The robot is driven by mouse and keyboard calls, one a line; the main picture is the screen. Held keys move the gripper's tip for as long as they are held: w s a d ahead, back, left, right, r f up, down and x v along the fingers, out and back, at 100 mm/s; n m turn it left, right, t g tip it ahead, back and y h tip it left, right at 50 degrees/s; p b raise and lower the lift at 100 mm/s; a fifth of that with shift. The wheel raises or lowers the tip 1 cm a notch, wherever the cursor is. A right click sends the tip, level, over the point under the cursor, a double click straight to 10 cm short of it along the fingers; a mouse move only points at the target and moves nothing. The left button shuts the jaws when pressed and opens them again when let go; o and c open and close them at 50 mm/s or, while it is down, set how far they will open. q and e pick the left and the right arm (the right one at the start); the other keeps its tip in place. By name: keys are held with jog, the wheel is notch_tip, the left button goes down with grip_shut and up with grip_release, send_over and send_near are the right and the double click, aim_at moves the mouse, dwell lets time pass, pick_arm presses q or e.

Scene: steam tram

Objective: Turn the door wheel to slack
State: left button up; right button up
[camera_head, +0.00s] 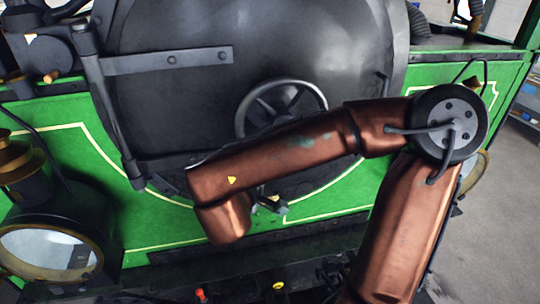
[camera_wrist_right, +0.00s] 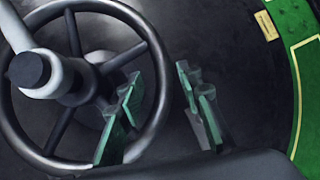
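The door wheel (camera_head: 240,118) is a grey spoked ring near the middle of the dark round door (camera_head: 170,100) in the head view. My right arm crosses in front and hides its lower part. In the right wrist view the wheel (camera_wrist_right: 73,38) fills the left half. A grey bar with a dark round end (camera_wrist_right: 28,69) stands before its hub. My right gripper (camera_wrist_right: 160,75) is open, fingers apart. One finger shows inside the rim and the other outside it; contact cannot be told. In the head view this gripper is mostly hidden behind my arm. My left gripper is not in view.
Green panels with cream lining surround the door. Open floor (camera_head: 505,200) lies at the right.

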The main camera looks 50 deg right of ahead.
jog(key=v, duration=0.5)
jog(key=shift+r, duration=0.15)
dwell(0.4)
